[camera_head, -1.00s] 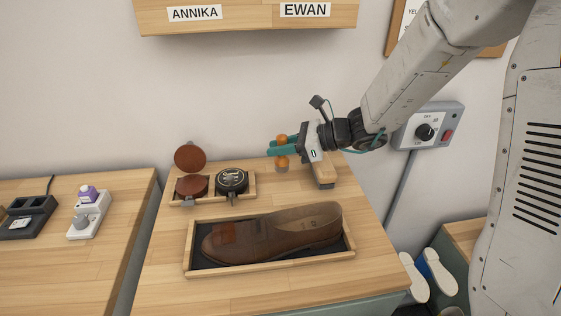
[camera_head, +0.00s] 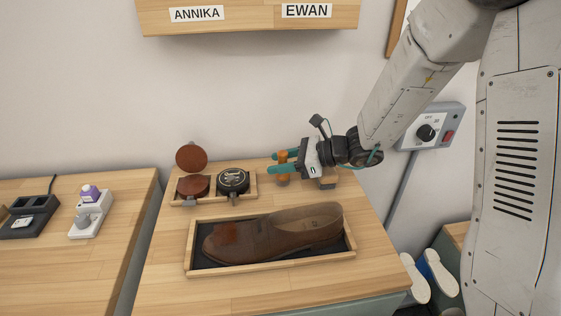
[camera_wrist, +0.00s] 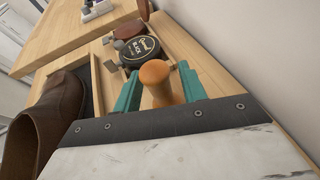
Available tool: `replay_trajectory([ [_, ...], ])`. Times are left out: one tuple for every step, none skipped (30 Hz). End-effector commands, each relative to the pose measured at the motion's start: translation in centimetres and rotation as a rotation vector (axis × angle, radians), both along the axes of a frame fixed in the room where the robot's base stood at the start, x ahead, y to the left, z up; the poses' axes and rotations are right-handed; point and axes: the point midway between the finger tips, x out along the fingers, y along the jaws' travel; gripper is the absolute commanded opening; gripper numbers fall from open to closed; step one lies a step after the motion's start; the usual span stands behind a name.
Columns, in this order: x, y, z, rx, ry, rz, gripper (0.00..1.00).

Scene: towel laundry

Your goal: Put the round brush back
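The brush's base is mostly hidden there.
A brown shoe (camera_head: 275,234) lies in a wooden tray (camera_head: 187,256) in front. Left of the round brush, a small wooden tray (camera_head: 214,201) holds an open brown polish tin (camera_head: 193,185) and a black one (camera_head: 232,181). The wall is close behind.

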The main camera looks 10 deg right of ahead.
Motion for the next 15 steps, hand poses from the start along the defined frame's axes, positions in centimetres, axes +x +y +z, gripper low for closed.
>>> replay_trajectory([
  [0.0, 0.0, 0.0, 0.0, 0.0, 0.0, 0.41],
  [0.0, 0.0, 0.0, 0.0, 0.0, 0.0, 0.41],
  [0.0, 0.0, 0.2, 0.0, 0.0, 0.0, 0.41],
  [0.0, 0.0, 0.3, 0.0, -0.001, -0.001, 0.41],
  [0.0, -0.1, 0.5, 0.0, -0.001, -0.001, 0.41],
  [-0.1, -0.6, 0.6, -0.001, -0.002, -0.002, 0.41],
  [-0.2, -1.0, 0.7, -0.001, -0.002, -0.002, 0.41],
  [-0.3, -1.4, 0.9, -0.001, -0.003, -0.003, 0.41],
  [-0.5, -2.1, 1.1, -0.001, -0.003, -0.004, 0.41],
  [-0.8, -2.6, 1.3, -0.001, -0.002, -0.003, 0.41],
  [-0.9, -3.2, 1.6, 0.0, -0.002, -0.006, 0.41],
  [-1.2, -4.0, 1.9, -0.001, -0.002, -0.005, 0.41],
  [-1.4, -4.6, 2.1, -0.001, -0.002, -0.006, 0.41],
  [-1.6, -5.2, 2.3, -0.001, -0.002, -0.005, 0.41],
  [-1.8, -6.0, 2.7, 0.0, -0.003, -0.005, 0.41],
])
